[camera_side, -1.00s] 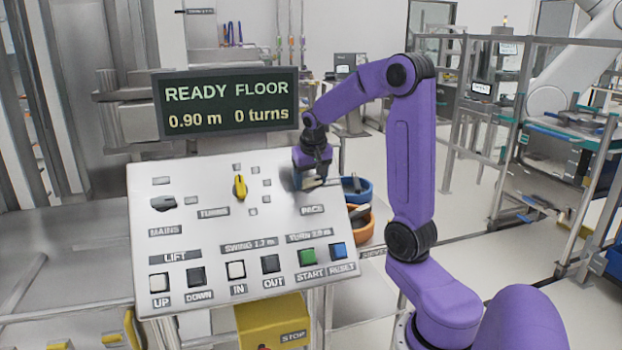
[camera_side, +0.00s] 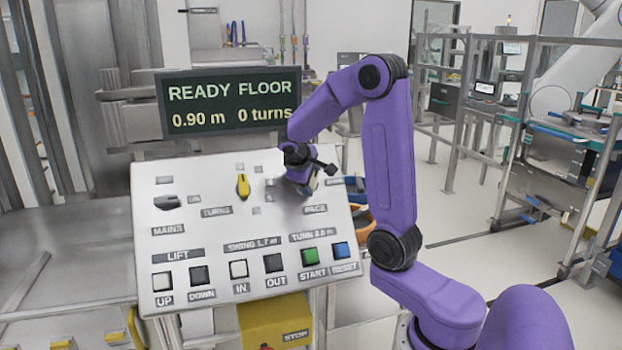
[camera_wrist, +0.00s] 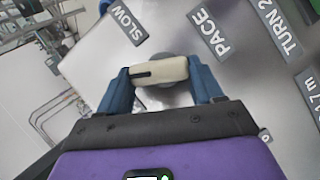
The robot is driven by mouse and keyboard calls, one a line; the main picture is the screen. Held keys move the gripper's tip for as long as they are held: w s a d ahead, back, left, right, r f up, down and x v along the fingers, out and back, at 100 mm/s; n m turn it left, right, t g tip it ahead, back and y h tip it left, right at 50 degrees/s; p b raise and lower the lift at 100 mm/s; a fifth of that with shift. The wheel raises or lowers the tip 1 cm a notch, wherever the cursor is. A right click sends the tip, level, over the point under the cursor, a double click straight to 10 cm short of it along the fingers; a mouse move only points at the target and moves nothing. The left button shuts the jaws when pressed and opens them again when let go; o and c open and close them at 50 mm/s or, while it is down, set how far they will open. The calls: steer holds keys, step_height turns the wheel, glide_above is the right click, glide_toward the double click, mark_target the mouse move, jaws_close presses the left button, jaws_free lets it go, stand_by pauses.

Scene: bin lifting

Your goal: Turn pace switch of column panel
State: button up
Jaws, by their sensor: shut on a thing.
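The pace switch (camera_wrist: 158,71) is a cream bar knob with a black mark on a round grey base. In the wrist view it lies between the blue fingers of my gripper (camera_wrist: 160,76), which is shut on it. The black mark is near the left finger. The SLOW label (camera_wrist: 129,26) is up and left of the knob, and the PACE label (camera_wrist: 216,37) is to the right. In the side view my gripper (camera_side: 310,188) is at the upper right of the column panel (camera_side: 205,180), above the PACE label, and mostly hides the switch.
The panel also carries a dark mains switch (camera_side: 167,202), a yellow turns switch (camera_side: 243,186) and a lower row of buttons, including green start (camera_side: 309,256) and blue reset (camera_side: 341,250). The display (camera_side: 229,103) reads READY FLOOR, 0.90 m, 0 turns. Bins (camera_side: 354,187) stand behind the panel's right edge.

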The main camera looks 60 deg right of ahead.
steer(key=n, duration=0.1)
steer(key=n+h, duration=0.1)
steer(key=n, duration=0.1)
steer(key=n+h, duration=0.1)
steer(key=n, duration=0.1)
steer(key=shift+a+f+t, duration=0.15)
steer(key=shift+a+t, duration=0.1)
steer(key=shift+t, duration=0.15)
steer(key=shift+n+h, duration=0.3)
steer(key=o, duration=1)
steer(key=shift+o, duration=0.2)
steer(key=v, duration=1.7)
steer(key=shift+s+a, duration=0.1)
steer(key=shift+a, duration=0.05)
